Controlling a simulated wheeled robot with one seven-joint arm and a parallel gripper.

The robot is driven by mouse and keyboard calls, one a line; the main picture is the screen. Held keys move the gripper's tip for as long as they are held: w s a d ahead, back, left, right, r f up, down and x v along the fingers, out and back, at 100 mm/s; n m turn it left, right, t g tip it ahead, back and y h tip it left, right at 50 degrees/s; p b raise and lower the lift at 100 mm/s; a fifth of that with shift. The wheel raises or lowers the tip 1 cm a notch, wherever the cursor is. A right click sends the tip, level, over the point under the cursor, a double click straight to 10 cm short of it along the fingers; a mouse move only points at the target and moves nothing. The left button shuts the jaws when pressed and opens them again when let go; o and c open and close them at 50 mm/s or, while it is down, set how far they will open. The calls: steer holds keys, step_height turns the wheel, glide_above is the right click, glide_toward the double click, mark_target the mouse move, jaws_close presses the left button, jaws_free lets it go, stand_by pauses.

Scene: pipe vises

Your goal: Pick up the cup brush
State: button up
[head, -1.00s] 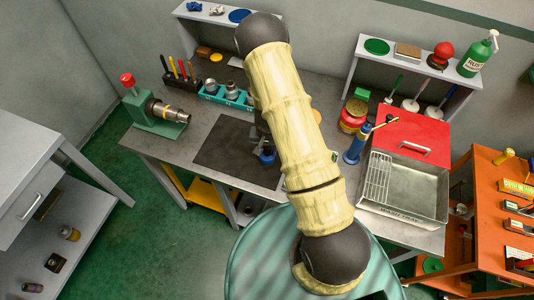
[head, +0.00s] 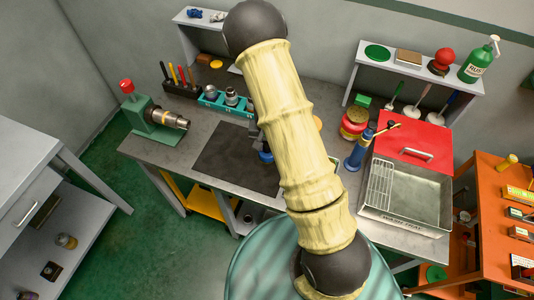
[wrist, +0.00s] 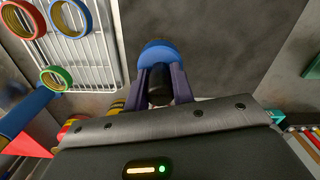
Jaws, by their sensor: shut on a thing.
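My gripper (wrist: 160,74) is shut on a piece with a blue rounded end (wrist: 158,52) and a dark body between the two fingers. I take it to be the cup brush; its bristles cannot be made out. In the head view its blue part (head: 266,156) shows beside my arm, over the right part of the dark mat (head: 232,158). My arm hides most of my gripper there. Whether the piece touches the mat or is raised cannot be told.
A wash tray (head: 402,225) with a wire rack and a blue hand tool (head: 358,150) stand to the right. A green vise (head: 150,118) holding a pipe sits at the left. A teal socket rack (head: 226,102) is behind the mat. Coloured rings (wrist: 55,78) show in the wrist view.

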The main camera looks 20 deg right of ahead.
steer(key=shift+r, duration=1.75)
